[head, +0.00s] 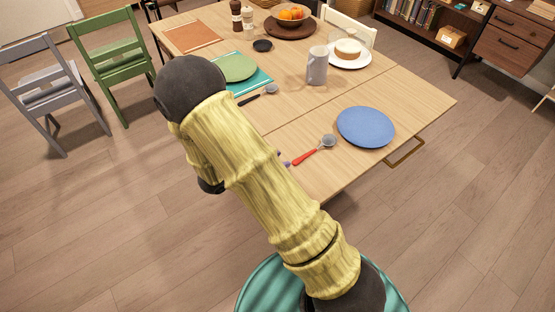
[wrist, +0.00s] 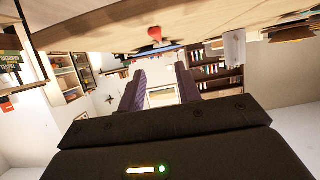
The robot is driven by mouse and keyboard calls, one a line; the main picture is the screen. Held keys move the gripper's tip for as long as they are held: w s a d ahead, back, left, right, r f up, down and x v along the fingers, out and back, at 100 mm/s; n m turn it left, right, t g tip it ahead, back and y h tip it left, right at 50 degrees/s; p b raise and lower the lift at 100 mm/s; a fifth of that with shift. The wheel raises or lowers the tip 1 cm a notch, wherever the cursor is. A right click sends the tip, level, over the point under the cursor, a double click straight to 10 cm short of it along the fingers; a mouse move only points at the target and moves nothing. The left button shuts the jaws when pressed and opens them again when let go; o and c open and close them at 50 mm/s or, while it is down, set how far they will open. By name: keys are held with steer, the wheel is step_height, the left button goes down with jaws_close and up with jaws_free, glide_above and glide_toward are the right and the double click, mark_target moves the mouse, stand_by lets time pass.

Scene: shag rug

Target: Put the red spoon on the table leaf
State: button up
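The red spoon (head: 304,156) has a red handle and a grey bowl. In the head view it lies by the near edge of the wooden table, left of the blue plate, with its handle toward my arm. The table leaf (head: 420,100) looks like the near end section, past a seam, with a brass bracket below; the spoon appears to lie on it. My gripper (wrist: 159,82) has purple fingers spread apart with nothing between them. In the wrist view the red handle (wrist: 155,35) shows beyond the fingertips. In the head view my arm hides most of the gripper.
The blue plate (head: 366,127) is right of the spoon. A grey mug (head: 317,66), a cake on a white plate (head: 348,54), a green plate (head: 238,68) and a dark-handled spoon (head: 257,96) stand farther back. Chairs (head: 108,62) are at left. Floor is clear at right.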

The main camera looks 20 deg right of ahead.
steer(key=w+a+r+n+t+y, duration=0.35)
steer(key=r+n+y, duration=0.25)
steer(key=y, duration=0.4)
steer(key=s+d+r+n+g+y, duration=0.1)
steer(key=s+r+n+g, duration=0.1)
steer(key=s+n, duration=0.2)
steer(key=s+d+r+n+g+y, duration=0.1)
steer(key=s+d+r+n+g, duration=0.1)
steer(key=s, duration=0.9)
steer(key=shift+s+d+r+n+g+y, duration=0.2)
steer(key=shift+r+n+g+y, duration=0.2)
steer(key=shift+r+n+g, duration=0.45)
steer(key=shift+f, duration=0.2)
